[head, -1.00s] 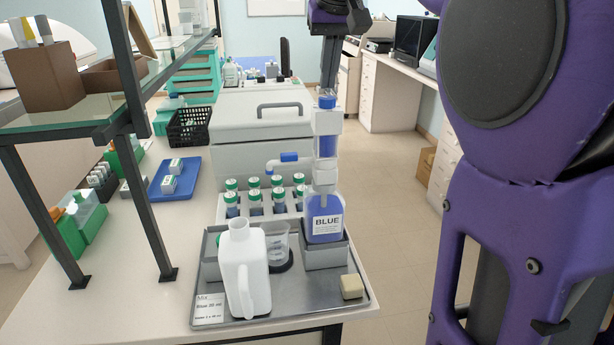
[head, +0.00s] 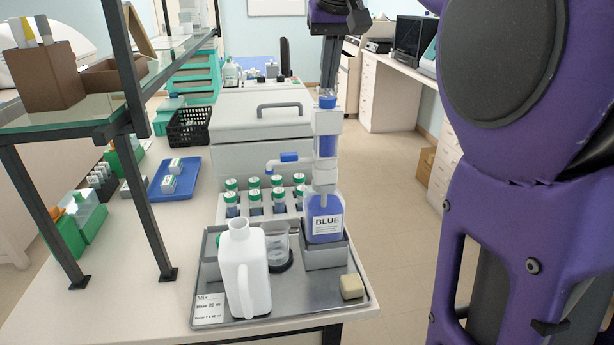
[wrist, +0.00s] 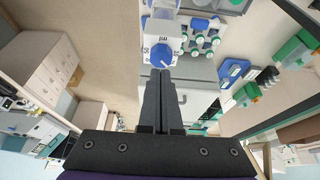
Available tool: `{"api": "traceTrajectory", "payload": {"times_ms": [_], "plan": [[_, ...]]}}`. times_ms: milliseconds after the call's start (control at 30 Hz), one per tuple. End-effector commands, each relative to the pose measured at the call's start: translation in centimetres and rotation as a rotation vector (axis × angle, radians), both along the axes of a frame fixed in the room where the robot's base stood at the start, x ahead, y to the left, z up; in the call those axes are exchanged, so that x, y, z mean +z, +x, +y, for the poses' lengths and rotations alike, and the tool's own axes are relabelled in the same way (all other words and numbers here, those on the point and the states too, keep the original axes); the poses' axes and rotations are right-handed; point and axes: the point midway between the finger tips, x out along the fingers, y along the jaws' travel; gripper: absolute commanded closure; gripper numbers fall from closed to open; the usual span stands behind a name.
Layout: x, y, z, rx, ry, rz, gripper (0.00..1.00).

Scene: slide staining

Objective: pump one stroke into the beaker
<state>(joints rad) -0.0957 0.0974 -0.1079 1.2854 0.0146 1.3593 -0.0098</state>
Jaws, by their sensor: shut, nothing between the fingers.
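The dispenser bottle labelled BLUE (head: 324,222) stands upright in a grey holder on a metal tray (head: 335,301). Its pump column has a blue top (head: 327,101), and its spout (head: 275,165) reaches out to the left. The clear beaker (head: 279,240) stands on the tray left of the bottle, partly hidden by a white jug. My gripper (head: 328,88) is shut and empty, pointing down with its fingertips at the pump top. I cannot tell whether they touch it. In the wrist view the shut fingertips (wrist: 159,71) overlap the edge of the blue top (wrist: 160,54).
The white jug (head: 243,272) stands at the tray's front left, with a label card (head: 209,309) and a yellowish block (head: 352,286) nearby. Green-capped bottles (head: 254,201) stand in a rack behind. A grey box (head: 262,135) lies further back. A shelf frame (head: 145,200) rises at the left.

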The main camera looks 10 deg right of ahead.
Motion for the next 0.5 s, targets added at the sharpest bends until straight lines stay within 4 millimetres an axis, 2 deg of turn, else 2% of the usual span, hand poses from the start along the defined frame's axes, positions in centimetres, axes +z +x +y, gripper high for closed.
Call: {"api": "traceTrajectory", "payload": {"times_ms": [500], "plan": [[-1.8,0.0,0.0,0.000,0.000,0.000,1.00]]}}
